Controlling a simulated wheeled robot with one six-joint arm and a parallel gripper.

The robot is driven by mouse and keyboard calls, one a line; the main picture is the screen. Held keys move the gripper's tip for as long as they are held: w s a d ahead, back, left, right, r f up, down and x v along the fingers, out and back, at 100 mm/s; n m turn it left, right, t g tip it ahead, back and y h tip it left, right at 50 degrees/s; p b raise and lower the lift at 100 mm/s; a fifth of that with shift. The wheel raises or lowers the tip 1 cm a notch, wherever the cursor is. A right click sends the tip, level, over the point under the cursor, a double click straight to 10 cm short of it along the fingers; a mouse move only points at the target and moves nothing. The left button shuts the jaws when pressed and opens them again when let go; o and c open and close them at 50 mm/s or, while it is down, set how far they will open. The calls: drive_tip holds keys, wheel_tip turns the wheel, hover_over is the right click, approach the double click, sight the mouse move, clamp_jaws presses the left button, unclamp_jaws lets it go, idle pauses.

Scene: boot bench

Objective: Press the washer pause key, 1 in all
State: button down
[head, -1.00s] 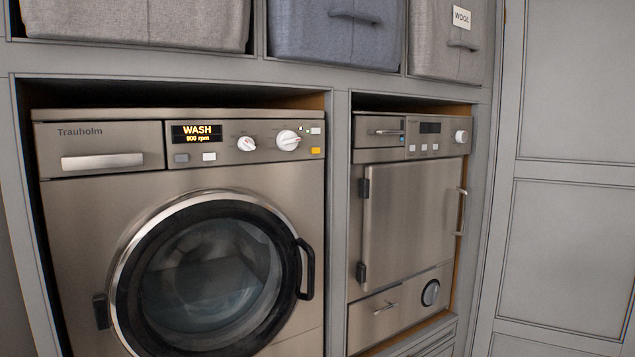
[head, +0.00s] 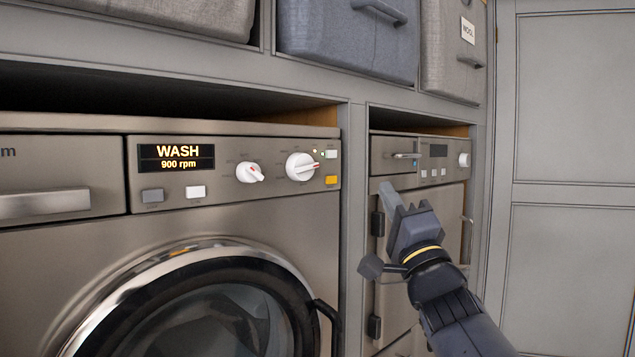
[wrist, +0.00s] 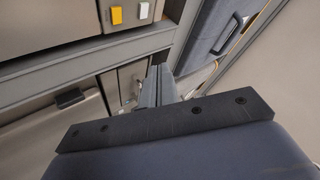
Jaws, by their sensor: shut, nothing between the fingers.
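The washer (head: 250,225) is on the left in the head view, with its display (head: 177,158) reading WASH, 900 rpm. Its panel has a grey key (head: 152,195), a white key (head: 195,191), a second white key (head: 331,154) at the upper right and an orange key (head: 331,180) below that. I cannot read which one is pause. The orange key (wrist: 116,15) and a white key (wrist: 143,10) also show at the top of the wrist view. My gripper (head: 390,194) is shut and empty, right of the washer panel and apart from the keys.
Two white knobs (head: 249,173) sit between the washer's key groups. A cabinet post (head: 353,220) separates the washer from a smaller appliance (head: 425,205) behind my gripper. Fabric bins (head: 345,38) stand on the shelf above. The space before the washer panel is clear.

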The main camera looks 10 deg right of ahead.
sight(331, 180)
drive_tip(key=shift+a+r+y, duration=0.15)
drive_tip(key=shift+r+y, duration=0.35)
drive_tip(key=shift+r, duration=0.05)
drive_tip(key=shift+w, duration=0.15)
drive_tip(key=shift+w+a, duration=0.85)
drive_tip(key=shift+w, duration=0.35)
drive_tip(key=shift+w+a, duration=0.9)
drive_tip(key=shift+w, duration=0.25)
drive_tip(key=shift+w+a, duration=0.85)
drive_tip(key=shift+w, duration=0.35)
drive_tip(key=shift+w+a, duration=0.1)
drive_tip(key=shift+w+a, duration=0.15)
drive_tip(key=shift+w, duration=0.1)
drive_tip(key=shift+w+a, duration=0.2)
drive_tip(key=shift+w, duration=0.05)
drive_tip(key=shift+s, duration=0.1)
drive_tip(key=shift+s+d+b, duration=0.3)
drive_tip(key=shift+s+d, duration=0.15)
drive_tip(key=shift+s, duration=0.05)
